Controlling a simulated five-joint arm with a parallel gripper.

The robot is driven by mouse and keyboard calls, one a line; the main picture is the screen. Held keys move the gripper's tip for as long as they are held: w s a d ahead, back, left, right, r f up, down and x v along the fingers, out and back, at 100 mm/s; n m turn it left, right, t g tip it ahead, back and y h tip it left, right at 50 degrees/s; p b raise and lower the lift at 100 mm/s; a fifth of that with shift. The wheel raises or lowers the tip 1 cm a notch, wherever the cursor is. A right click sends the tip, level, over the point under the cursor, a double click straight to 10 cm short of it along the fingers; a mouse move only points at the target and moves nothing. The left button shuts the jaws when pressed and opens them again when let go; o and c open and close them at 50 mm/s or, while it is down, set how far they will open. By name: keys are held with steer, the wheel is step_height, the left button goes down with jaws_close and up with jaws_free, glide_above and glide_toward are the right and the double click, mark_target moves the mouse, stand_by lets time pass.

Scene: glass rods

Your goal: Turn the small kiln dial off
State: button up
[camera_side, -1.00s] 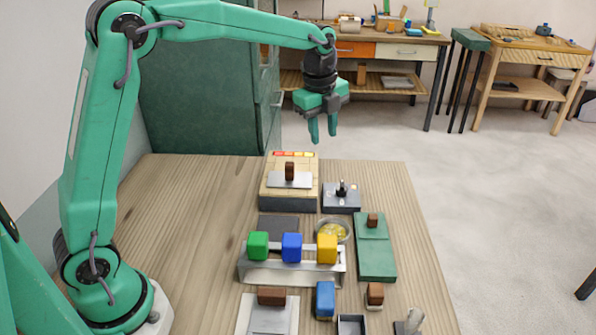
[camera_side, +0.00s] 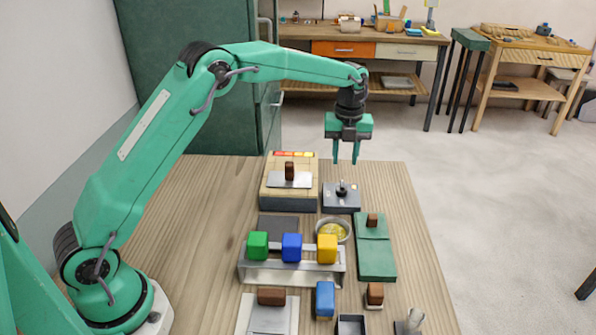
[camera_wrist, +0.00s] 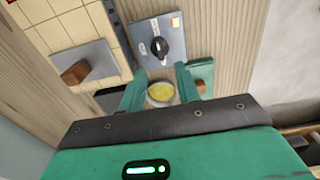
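The small kiln dial is a black knob (camera_side: 341,189) on a small grey box (camera_side: 341,203) at the back right of the wooden table. In the wrist view the knob (camera_wrist: 160,47) shows on the grey panel (camera_wrist: 148,20), with pale marks and an orange square beside it. I cannot read which setting it points to. My gripper (camera_side: 345,159) points down above the box, with its fingers apart and empty. In the wrist view the gripper (camera_wrist: 160,70) has the knob just beyond its fingertips, roughly centred between them. It is not touching the knob.
A larger tiled box (camera_side: 275,182) with a metal plate and brown handle stands left of the grey box. A bowl of yellow stuff (camera_side: 333,231), a green box (camera_side: 376,262) and a rack (camera_side: 290,272) with coloured blocks lie nearer. The table's left side is clear.

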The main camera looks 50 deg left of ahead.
mark_target(342, 184)
steer(key=shift+f, duration=3.85)
jaws_close()
